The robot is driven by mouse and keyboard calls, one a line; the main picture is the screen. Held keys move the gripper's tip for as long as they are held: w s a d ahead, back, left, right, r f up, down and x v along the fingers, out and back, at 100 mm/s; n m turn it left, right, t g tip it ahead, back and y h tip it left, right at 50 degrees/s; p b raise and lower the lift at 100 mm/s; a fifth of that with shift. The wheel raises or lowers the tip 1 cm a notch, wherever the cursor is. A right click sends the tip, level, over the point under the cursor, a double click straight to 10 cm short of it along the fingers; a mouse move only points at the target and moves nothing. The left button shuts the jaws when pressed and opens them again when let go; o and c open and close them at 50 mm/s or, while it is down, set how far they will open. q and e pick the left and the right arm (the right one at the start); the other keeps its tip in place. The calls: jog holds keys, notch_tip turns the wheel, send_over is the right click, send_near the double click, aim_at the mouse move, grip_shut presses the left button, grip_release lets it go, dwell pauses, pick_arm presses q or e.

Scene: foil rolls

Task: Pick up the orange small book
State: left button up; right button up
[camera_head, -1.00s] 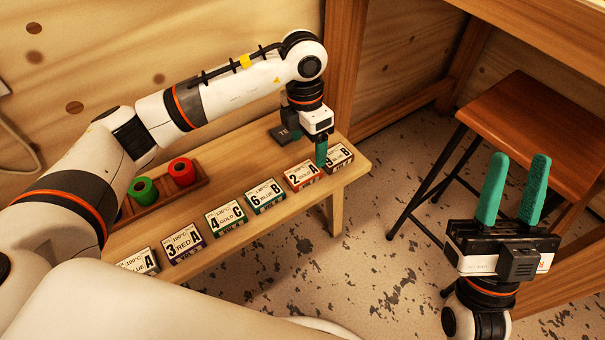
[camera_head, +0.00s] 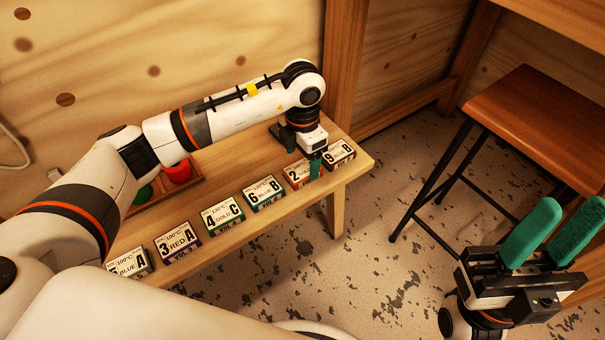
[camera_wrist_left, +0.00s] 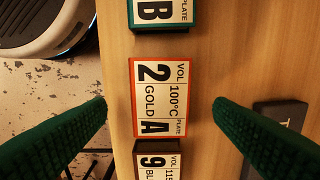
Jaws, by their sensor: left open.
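The orange small book, labelled 2 GOLD A, lies on the bench in the row of books. It shows in the head view (camera_head: 297,174), partly hidden by my left gripper (camera_head: 315,170), and in full in the left wrist view (camera_wrist_left: 155,98). My left gripper points down over this book. In the wrist view its two green fingers (camera_wrist_left: 160,104) are apart, one on each side of the book, with a gap to both its edges. Nothing is held. My right gripper (camera_head: 573,210) is at the lower right, fingers apart and empty, away from the bench.
Book 9 B (camera_head: 340,153) and the green-edged book 6 B (camera_head: 264,193) flank the orange book. More books run along the bench's front edge. A dark block (camera_wrist_left: 280,122) lies behind the orange one. A tray holds red (camera_head: 179,171) and green rolls. A stool (camera_head: 535,125) stands at right.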

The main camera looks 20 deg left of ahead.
aim_at(303, 169)
pick_arm(q)
notch_tip(303, 169, down, 3)
jog(key=shift+f+b, duration=0.15)
jog(key=shift+b, duration=0.3)
jog(key=c, duration=1.1)
